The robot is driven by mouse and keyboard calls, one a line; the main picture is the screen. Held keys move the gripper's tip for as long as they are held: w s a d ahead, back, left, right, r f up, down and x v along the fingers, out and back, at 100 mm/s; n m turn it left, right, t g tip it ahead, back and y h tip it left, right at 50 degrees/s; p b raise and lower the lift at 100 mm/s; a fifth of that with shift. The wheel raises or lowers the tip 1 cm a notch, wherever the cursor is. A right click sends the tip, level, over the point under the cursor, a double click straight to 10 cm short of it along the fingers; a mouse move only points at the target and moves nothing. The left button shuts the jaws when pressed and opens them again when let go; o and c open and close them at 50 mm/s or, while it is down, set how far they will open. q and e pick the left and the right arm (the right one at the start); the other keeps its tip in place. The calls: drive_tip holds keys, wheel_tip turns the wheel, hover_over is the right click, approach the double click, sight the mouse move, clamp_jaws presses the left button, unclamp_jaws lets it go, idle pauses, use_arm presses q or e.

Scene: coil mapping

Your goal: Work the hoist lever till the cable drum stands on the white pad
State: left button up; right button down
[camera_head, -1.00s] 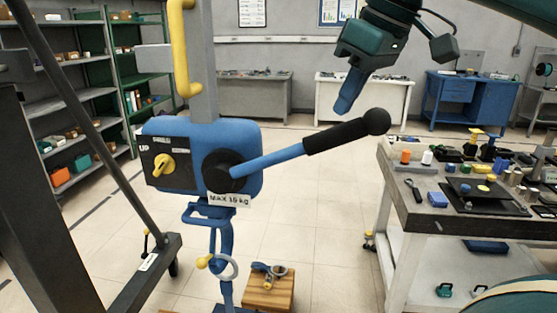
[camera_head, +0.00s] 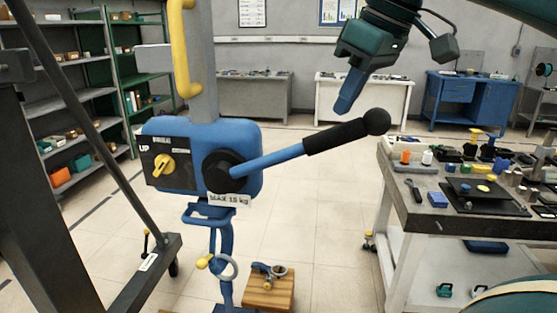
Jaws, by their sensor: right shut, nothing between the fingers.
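The blue hoist body (camera_head: 243,135) hangs at the left of centre, with a black panel marked UP and a yellow knob (camera_head: 163,165). Its lever (camera_head: 272,159) is a blue bar that slopes up to the right from a black hub. It ends in a black grip (camera_head: 335,137) and a round black knob. My right gripper (camera_head: 347,92) is shut and empty, pointing down above the lever's grip and apart from it. My left gripper is not in view. I cannot make out the cable drum or the white pad.
A dark stand frame (camera_head: 150,278) is at the left. A wooden block (camera_head: 269,291) with small metal parts sits on the floor below the hoist. A cluttered workbench (camera_head: 405,222) stands at the right. Open tiled floor lies between.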

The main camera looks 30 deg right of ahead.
sight(348, 142)
idle(0.4)
drive_tip(key=f, duration=0.2)
drive_tip(key=f+b, duration=0.1)
drive_tip(key=f, duration=0.1)
drive_tip(key=f+b, duration=0.1)
drive_tip(key=f, duration=0.1)
drive_tip(key=shift+s+d+f, duration=0.2)
drive_tip(key=shift+s+d, duration=0.15)
drive_tip(key=shift+d, duration=0.05)
drive_tip(key=shift+f, duration=0.45)
drive_tip(key=shift+s+d+f+b, duration=0.1)
drive_tip(key=shift+f+b, duration=0.15)
drive_tip(key=shift+f, duration=0.5)
drive_tip(key=shift+s+d+f+b, duration=0.1)
drive_tip(key=shift+d+f+b, duration=0.1)
drive_tip(key=shift+f, duration=0.55)
drive_tip(key=shift+s+d+f+b, duration=0.1)
drive_tip(key=shift+f+b, duration=0.15)
drive_tip(key=shift+f, duration=0.5)
